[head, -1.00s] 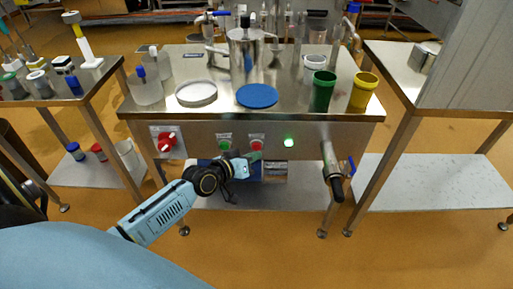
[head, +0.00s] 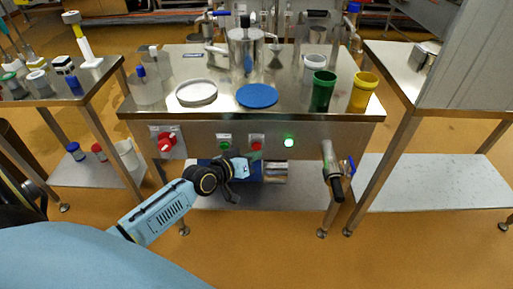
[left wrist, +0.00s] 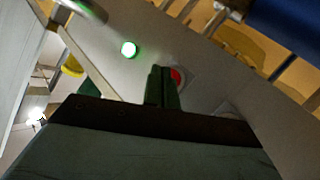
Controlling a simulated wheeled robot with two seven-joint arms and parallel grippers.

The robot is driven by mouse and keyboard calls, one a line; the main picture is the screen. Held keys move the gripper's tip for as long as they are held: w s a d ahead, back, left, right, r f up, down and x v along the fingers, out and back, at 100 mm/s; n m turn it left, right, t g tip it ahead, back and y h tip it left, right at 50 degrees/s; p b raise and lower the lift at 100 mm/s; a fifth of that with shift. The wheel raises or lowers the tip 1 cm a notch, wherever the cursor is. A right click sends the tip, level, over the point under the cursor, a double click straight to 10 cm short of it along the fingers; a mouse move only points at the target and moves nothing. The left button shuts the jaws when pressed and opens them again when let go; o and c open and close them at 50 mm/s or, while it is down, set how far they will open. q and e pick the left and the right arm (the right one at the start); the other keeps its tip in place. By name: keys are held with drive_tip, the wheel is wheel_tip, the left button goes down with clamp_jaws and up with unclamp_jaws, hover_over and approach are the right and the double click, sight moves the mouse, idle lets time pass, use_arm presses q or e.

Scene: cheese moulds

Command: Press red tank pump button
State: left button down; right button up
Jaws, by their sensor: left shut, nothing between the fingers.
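The red pump button (head: 256,146) sits on a small plate on the front panel of the steel tank table. In the left wrist view the red button (left wrist: 176,76) shows just beside my fingertips, partly hidden by them. My left gripper (head: 250,157) is shut and empty, just below the red button in the head view. Its closed fingers (left wrist: 162,72) point at the panel in the left wrist view; I cannot tell whether they touch the button. My right gripper is not in view.
A green button (head: 224,146) is left of the red one, and a lit green lamp (head: 289,142) is to its right. A red rotary switch (head: 166,142) is further left. An outlet pipe (head: 331,165) with a blue handle juts out at the right.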

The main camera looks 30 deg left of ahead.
use_arm(q)
drive_tip(key=shift+w+a, duration=0.2)
drive_tip(key=shift+w, duration=0.1)
drive_tip(key=shift+w+a+b, duration=0.25)
drive_tip(key=shift+w+b, duration=0.1)
drive_tip(key=shift+w, duration=0.05)
idle(1.0)
drive_tip(key=shift+s+d, duration=0.1)
drive_tip(key=shift+s+d+p, duration=0.4)
drive_tip(key=shift+s+p, duration=0.25)
drive_tip(key=shift+p, duration=0.1)
drive_tip(key=shift+s, duration=0.1)
drive_tip(key=s+d+p, duration=0.1)
drive_tip(key=s+p, duration=0.1)
drive_tip(key=s+d+p, duration=0.1)
drive_tip(key=s, duration=0.1)
drive_tip(key=shift+d, duration=0.3)
idle(0.6)
